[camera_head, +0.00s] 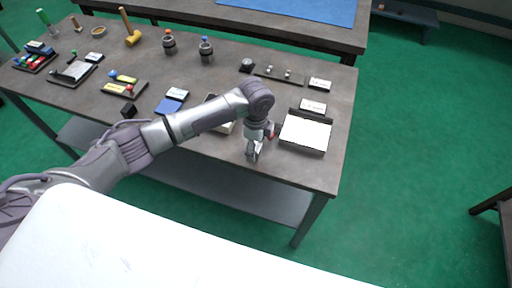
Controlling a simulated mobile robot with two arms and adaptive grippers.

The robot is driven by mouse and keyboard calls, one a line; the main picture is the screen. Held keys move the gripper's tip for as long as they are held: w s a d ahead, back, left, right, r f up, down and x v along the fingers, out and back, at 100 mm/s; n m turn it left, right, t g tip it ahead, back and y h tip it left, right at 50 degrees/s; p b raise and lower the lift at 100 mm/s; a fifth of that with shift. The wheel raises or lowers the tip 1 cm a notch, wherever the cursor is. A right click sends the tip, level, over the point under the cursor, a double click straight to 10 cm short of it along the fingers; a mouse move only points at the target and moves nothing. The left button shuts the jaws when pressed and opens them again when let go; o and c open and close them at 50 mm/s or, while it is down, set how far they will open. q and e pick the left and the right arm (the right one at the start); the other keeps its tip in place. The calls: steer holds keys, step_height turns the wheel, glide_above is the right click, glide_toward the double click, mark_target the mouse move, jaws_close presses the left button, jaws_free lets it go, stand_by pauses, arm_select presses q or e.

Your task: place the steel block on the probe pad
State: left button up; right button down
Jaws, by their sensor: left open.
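My left gripper (254,152) is open and points down over the front right part of the workbench. No object shows between its fingers, though they are small in the view. I cannot pick out the steel block for certain; part of the bench is hidden behind my left arm. A pale block-like thing (226,128) shows partly behind the forearm, left of the gripper. I cannot tell which item is the probe pad; a flat blue pad (168,106) with a white label card (177,94) lies left of the arm. My right gripper is not in view.
A white-topped tray (305,133) lies just right of the gripper, with a small red thing between. A dark strip with small pale parts (279,75) lies behind. A black cube (128,111), tool trays (124,88) and a yellow mallet (132,40) stand to the left.

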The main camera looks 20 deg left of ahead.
arm_select(q)
steer(key=shift+f, duration=0.3)
steer(key=c, duration=1.5)
steer(key=shift+r, duration=0.1)
jaws_close()
